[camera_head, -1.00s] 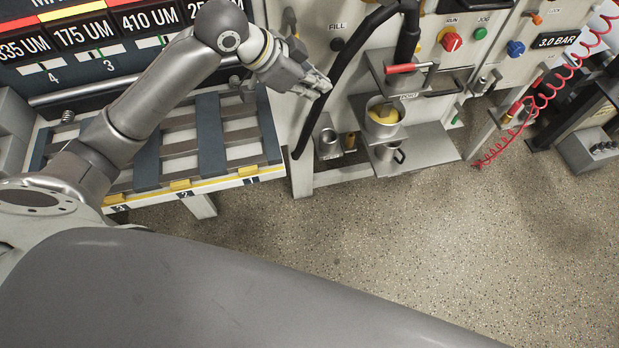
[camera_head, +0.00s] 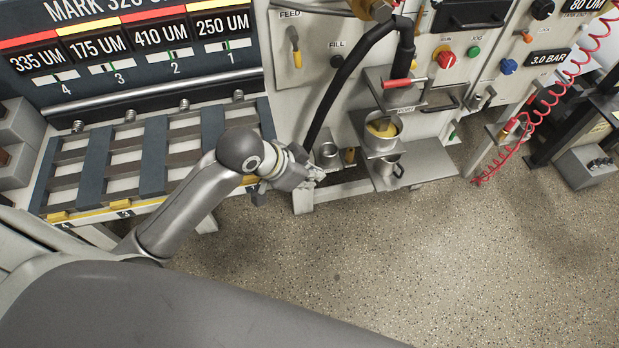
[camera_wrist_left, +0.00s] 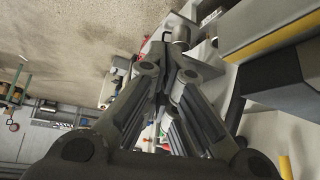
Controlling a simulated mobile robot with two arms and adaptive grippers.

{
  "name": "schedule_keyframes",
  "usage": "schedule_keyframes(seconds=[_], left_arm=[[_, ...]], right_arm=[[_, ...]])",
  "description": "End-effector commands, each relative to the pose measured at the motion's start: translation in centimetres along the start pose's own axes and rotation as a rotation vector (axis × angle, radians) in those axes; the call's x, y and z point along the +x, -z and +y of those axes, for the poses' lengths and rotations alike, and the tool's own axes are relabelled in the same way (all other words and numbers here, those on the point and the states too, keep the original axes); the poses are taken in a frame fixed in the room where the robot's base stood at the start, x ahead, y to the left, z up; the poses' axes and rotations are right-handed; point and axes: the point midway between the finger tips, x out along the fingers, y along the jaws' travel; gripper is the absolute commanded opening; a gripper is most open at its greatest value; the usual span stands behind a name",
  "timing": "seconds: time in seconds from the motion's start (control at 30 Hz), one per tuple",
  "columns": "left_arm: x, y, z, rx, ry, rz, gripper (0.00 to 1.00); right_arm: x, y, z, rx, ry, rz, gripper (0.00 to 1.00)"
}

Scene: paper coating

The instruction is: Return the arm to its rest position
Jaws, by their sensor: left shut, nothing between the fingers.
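My left arm comes in from the left in the head view. Its gripper (camera_head: 312,177) is in front of the machine's lower edge, just below and left of a small metal cup. In the left wrist view the gripper (camera_wrist_left: 165,48) has its fingers together at the tips, with nothing held between them. My right gripper is in neither view.
A slatted rack (camera_head: 154,155) lies left of the gripper. A black hose (camera_head: 340,85) hangs above. A red coiled hose (camera_head: 545,105) is at the right. The speckled floor (camera_head: 400,250) is clear.

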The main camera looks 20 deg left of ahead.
Motion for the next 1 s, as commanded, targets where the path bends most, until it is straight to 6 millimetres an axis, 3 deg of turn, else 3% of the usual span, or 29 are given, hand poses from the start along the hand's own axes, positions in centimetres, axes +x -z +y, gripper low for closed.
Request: schedule_keyframes(seconds=[0.73,0.87,1.0], left_arm=[[0.2,-0.7,0.4,-0.016,0.004,-0.008,0.0],[0.3,-2.5,1.5,-0.059,0.014,-0.031,0.0],[-0.2,-6.5,3.4,-0.159,0.056,-0.087,0.0]], right_arm=[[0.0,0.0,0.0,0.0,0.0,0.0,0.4],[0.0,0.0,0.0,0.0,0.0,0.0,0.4],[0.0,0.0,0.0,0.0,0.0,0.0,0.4]])
